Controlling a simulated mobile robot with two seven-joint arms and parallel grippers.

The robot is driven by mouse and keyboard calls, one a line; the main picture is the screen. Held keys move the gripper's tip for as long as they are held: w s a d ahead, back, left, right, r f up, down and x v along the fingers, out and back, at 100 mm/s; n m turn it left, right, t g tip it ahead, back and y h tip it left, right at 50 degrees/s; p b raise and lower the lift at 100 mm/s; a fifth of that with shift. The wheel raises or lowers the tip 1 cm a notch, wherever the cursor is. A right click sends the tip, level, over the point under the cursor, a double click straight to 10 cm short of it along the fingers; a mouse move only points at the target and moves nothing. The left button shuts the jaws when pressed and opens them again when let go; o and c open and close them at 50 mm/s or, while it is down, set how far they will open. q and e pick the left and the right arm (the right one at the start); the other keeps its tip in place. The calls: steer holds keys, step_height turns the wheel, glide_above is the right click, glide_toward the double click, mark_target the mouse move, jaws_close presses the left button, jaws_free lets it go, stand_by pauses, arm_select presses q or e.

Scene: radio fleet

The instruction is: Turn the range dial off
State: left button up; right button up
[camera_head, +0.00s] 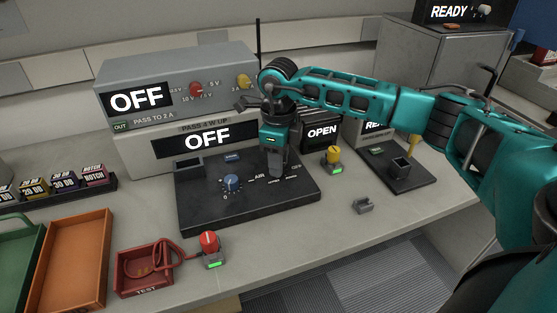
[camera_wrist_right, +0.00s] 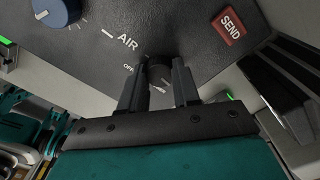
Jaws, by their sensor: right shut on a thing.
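A small black dial (camera_wrist_right: 158,72) with an OFF label beside it sits on the dark panel (camera_wrist_right: 90,50). My right gripper (camera_wrist_right: 158,85) has its two fingers on either side of this dial and is shut on it. In the head view the right gripper (camera_head: 278,168) points down onto the right part of the black panel (camera_head: 250,205) and hides the dial. I cannot tell which mark the dial points to. A blue dial (camera_head: 231,183) stands to its left on the same panel. My left gripper is not in view.
Grey units with OFF displays (camera_head: 208,138) stand behind the panel. A yellow-topped knob (camera_head: 333,154) is to the right, a red-topped one (camera_head: 208,240) in front. A red SEND button (camera_wrist_right: 229,25) is near the gripper. Orange (camera_head: 75,262) and red (camera_head: 145,268) trays lie left.

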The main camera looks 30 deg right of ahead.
steer(key=shift+n, duration=0.5)
steer(key=o, duration=1.1)
steer(key=shift+c, duration=0.2)
step_height(320, 180, up, 13)
steer(key=p, duration=0.1)
